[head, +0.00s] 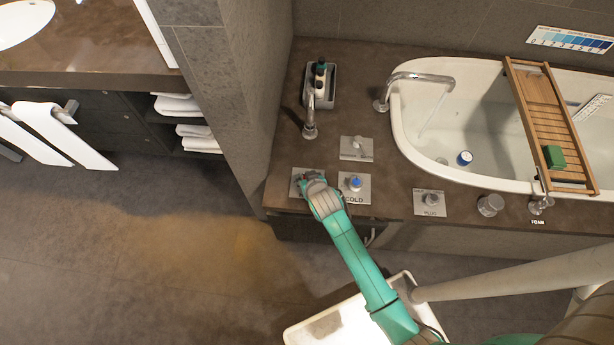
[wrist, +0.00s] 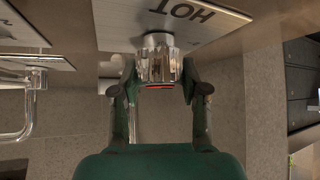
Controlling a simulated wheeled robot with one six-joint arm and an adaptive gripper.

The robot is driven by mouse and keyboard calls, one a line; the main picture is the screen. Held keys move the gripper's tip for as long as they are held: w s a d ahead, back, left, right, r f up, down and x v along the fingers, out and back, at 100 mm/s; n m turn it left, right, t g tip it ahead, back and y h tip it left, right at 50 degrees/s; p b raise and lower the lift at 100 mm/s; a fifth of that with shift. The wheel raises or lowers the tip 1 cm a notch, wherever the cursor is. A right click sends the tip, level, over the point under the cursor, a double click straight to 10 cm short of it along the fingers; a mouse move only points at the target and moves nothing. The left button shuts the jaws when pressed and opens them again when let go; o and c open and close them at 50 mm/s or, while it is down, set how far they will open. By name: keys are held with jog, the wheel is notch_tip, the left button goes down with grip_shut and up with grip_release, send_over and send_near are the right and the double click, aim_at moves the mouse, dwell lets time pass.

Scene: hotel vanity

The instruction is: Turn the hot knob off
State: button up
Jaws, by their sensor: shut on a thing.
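The hot knob is a clear and chrome knob (wrist: 158,62) under a plate marked HOT (wrist: 185,14) in the wrist view. A thin red ring shows on its face. My gripper (wrist: 158,80) has one finger on each side of the knob and is shut on it. In the head view my gripper (head: 313,180) covers the knob, which is hidden there; only part of its plate (head: 297,188) shows. The cold knob (head: 355,183), with a blue cap, stands just to the right on a plate marked COLD.
Behind are another plate with a small lever (head: 357,147) and a chrome spout (head: 310,125). The bathtub (head: 430,165) is at the right, with water running from its faucet (head: 420,78). A PLUG plate (head: 431,201) and a wooden rack (head: 548,115) are farther right.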

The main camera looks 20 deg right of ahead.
jog(key=m+g+h, duration=0.1)
jog(key=m+h, duration=0.1)
jog(key=m, duration=0.1)
jog(key=m+g+h, duration=0.1)
jog(key=m+h, duration=0.1)
jog(key=m, duration=0.1)
jog(key=shift+w+m+h, duration=0.1)
jog(key=shift+m+h, duration=0.2)
jog(key=m+g+h, duration=0.2)
jog(key=m, duration=0.2)
jog(key=shift+m+g, duration=0.3)
jog(key=shift+g, duration=0.1)
jog(key=shift+f, duration=0.1)
jog(key=o, duration=1.2)
jog(key=shift+c, duration=0.2)
jog(key=v, duration=1.2)
